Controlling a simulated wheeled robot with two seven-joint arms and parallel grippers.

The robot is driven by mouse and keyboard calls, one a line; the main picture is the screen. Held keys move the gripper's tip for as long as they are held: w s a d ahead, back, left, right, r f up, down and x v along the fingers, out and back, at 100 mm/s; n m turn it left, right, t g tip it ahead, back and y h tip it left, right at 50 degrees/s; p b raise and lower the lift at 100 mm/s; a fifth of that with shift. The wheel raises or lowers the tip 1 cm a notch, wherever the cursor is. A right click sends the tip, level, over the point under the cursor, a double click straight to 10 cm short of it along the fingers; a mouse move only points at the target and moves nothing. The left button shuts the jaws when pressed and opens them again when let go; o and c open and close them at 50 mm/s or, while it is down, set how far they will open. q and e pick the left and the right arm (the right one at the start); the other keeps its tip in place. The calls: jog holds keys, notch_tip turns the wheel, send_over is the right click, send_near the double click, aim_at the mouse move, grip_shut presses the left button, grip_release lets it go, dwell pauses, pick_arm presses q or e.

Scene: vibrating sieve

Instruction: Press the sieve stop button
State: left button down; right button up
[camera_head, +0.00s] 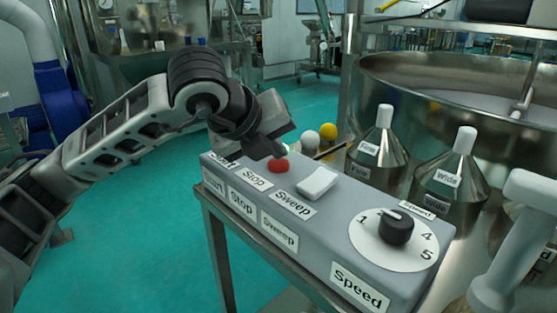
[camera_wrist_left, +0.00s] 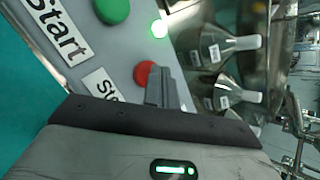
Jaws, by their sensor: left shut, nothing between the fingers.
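The red stop button (camera_head: 278,165) is on the grey control box (camera_head: 330,229), behind the "Stop" label. In the left wrist view the red button (camera_wrist_left: 144,72) is partly covered by my fingertips. My left gripper (camera_head: 277,150) is shut and empty, its tip just above or at the red button; I cannot tell if it touches. The shut fingers (camera_wrist_left: 160,88) also show in the left wrist view. The green start button (camera_wrist_left: 112,10) is there too, with a lit green lamp (camera_wrist_left: 159,28) beside it. My right gripper is not in view.
The box also has a white sweep switch (camera_head: 317,183) and a black speed knob (camera_head: 396,229). Metal funnels (camera_head: 378,160) with white handles and the large steel sieve drum (camera_head: 420,77) stand behind it. A white handle-like object (camera_head: 510,240) is at the right. Open floor lies left.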

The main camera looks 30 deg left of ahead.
aim_at(275, 165)
pick_arm(q)
jog(key=shift+f, duration=0.3)
dwell(0.4)
jog(key=shift+r, duration=0.1)
jog(key=shift+r+p, duration=0.3)
jog(key=shift+r, duration=0.6)
jog(key=shift+r+p, duration=1.65)
jog(key=shift+r, duration=0.9)
jog(key=shift+f, duration=0.1)
